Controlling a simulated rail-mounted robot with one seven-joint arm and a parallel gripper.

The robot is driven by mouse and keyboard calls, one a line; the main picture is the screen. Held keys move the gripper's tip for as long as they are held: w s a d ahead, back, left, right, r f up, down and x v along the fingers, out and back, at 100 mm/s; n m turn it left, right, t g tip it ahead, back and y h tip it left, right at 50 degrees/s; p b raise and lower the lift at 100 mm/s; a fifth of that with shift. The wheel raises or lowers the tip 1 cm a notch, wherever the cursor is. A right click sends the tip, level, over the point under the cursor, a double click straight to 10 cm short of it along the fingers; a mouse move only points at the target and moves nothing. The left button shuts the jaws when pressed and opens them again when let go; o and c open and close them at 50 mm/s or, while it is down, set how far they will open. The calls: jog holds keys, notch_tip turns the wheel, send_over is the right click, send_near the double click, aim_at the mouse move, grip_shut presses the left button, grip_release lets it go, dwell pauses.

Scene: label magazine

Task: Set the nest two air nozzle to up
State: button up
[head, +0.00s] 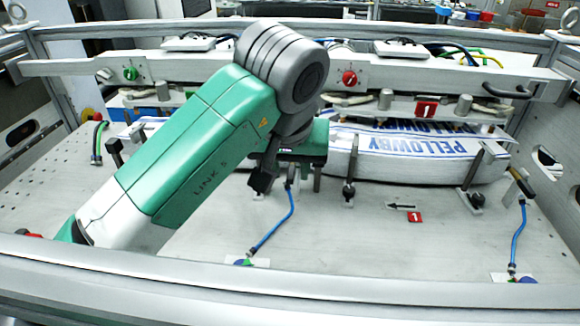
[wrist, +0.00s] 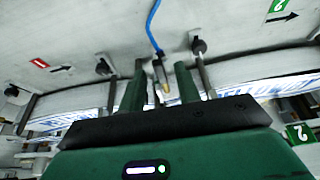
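A slim air nozzle (wrist: 162,78) with a brass-coloured tip on a blue hose (wrist: 153,25) shows in the wrist view between my gripper's two green fingers. My gripper (wrist: 160,88) is open around it, with a gap visible on each side. In the head view my gripper (head: 291,158) is low at the stack's left end, partly behind my arm, and the blue hose (head: 283,222) rises to it. The nozzle's tilt is hard to read. Green number 2 signs (wrist: 297,133) mark nest two in the wrist view; my arm hides much of that nest in the head view.
A PELLOWBY label stack (head: 420,160) lies in the right nest, by a red number 1 sign (head: 415,216). Posts (head: 350,185) stand before it. Another nozzle (head: 522,182) with a blue hose is at the right.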

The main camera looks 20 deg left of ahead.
grip_shut()
jog(key=shift+s+d+f+t+b, duration=0.1)
jog(key=shift+f+t+b, duration=0.3)
jog(key=shift+b, duration=0.2)
jog(key=shift+s+d+f+t+b, duration=0.1)
jog(key=shift+f+t+b, duration=0.2)
jog(key=shift+f+b, duration=0.25)
jog(key=shift+s+f+t+y+b, duration=0.15)
jog(key=shift+f+t+y+b, duration=0.3)
jog(key=shift+t+b, duration=0.65)
jog(key=shift+t+y+b, duration=0.25)
jog(key=shift+t+b, duration=0.25)
jog(key=shift+b, duration=0.05)
jog(key=shift+r, duration=0.15)
grip_release()
